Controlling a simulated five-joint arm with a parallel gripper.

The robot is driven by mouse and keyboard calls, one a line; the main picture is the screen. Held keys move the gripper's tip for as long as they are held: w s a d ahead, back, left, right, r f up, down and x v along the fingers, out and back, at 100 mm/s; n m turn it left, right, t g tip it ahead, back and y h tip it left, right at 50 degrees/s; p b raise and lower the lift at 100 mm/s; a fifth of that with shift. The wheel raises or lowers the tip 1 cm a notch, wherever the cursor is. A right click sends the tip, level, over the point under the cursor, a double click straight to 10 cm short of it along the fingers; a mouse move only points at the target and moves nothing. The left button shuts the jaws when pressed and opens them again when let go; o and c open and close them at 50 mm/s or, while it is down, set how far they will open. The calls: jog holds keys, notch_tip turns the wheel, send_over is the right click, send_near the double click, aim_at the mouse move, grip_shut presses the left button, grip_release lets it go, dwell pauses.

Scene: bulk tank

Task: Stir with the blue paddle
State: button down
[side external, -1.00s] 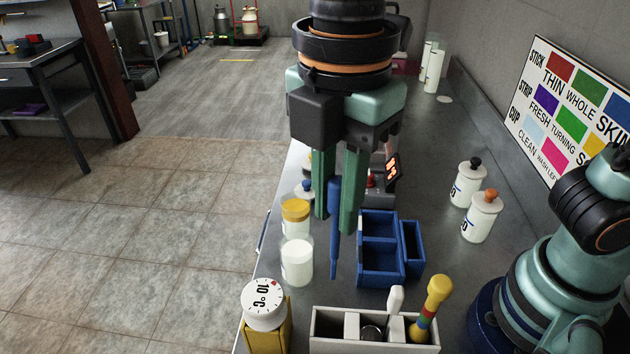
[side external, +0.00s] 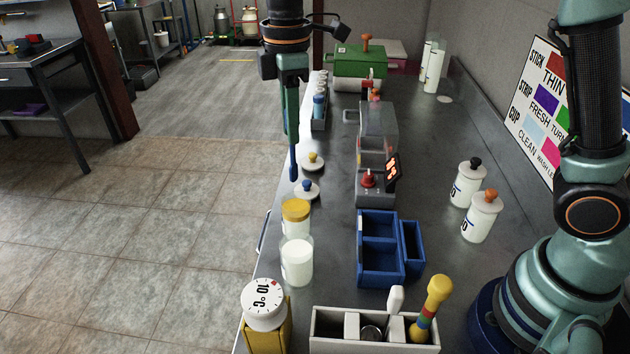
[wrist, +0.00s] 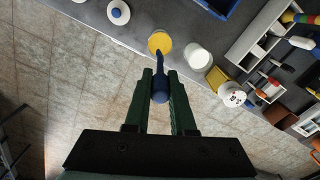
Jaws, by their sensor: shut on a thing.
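My gripper (side external: 292,138) is shut on the blue paddle (side external: 293,165), which points down, close to upright. In the side view it hangs toward the far left, by the bench's left edge. In the wrist view the paddle (wrist: 160,93) sits between the green fingers, its tip overlapping the edge of a yellow-topped jar (wrist: 160,42). In the side view that jar (side external: 296,212) stands nearer the camera and apart from the paddle. A glass jar with white contents (side external: 297,262) stands in front of it. I cannot tell the paddle's exact height.
A blue divided bin (side external: 380,245), a white holder (side external: 325,330) and a 10 °C dial (side external: 264,304) stand nearby.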

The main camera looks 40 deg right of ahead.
aim_at(294, 180)
jog(key=shift+f, duration=0.1)
dwell(0.3)
jog(key=shift+f, duration=5.7)
jog(key=shift+w+d, duration=0.15)
